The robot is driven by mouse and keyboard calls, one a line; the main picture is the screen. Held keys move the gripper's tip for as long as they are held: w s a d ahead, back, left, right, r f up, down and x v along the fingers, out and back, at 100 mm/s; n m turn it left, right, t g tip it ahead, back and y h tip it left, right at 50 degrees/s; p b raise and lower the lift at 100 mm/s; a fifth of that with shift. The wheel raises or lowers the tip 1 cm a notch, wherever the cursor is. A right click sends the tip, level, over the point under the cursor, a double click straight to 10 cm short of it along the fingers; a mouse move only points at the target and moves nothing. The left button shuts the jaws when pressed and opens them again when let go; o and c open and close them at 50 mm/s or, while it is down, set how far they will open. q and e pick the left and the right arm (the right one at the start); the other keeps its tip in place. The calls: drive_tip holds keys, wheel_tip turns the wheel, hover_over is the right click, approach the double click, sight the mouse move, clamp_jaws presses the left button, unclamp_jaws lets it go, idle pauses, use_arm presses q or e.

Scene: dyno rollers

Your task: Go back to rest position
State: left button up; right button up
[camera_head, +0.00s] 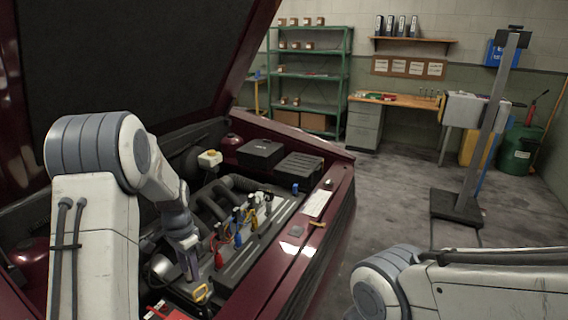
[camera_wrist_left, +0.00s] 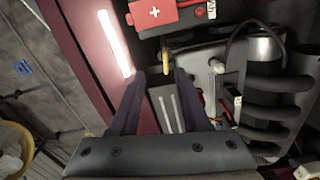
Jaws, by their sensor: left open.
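My left arm comes in from the left over the open engine bay of a dark red car. My left gripper (camera_head: 189,266) points down into the bay. In the left wrist view its two dark fingers (camera_wrist_left: 160,76) stand apart with nothing held between them. A yellow loop handle (camera_head: 201,293) lies just below the gripper, and it also shows just beyond the fingertips in the left wrist view (camera_wrist_left: 166,62). My right arm crosses the lower right of the head view, and its gripper is out of the picture.
The raised hood (camera_head: 130,50) stands above my left arm. Engine parts with coloured leads (camera_head: 240,222) lie right of the gripper. A red battery cover (camera_wrist_left: 153,13) is close by. The car's front edge (camera_head: 330,215) borders open floor (camera_head: 385,200); a stand (camera_head: 465,205) is farther right.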

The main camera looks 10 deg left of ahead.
use_arm(q)
drive_tip(key=s+d+r+m, duration=0.1)
drive_tip(key=s+d+r, duration=0.3)
drive_tip(key=d, duration=0.6)
drive_tip(key=s+d+r, duration=0.4)
drive_tip(key=d, duration=0.5)
drive_tip(key=s+d+r, duration=0.1)
drive_tip(key=s+d, duration=0.1)
drive_tip(key=s, duration=0.4)
drive_tip(key=s+d+r, duration=0.1)
drive_tip(key=s+d, duration=0.2)
drive_tip(key=s, duration=0.3)
drive_tip(key=s+d+h, duration=0.1)
drive_tip(key=s+d, duration=0.2)
drive_tip(key=s, duration=0.3)
drive_tip(key=shift+s+d+r+m, duration=0.15)
drive_tip(key=shift+d+r+m, duration=0.05)
drive_tip(key=shift+r+m, duration=0.2)
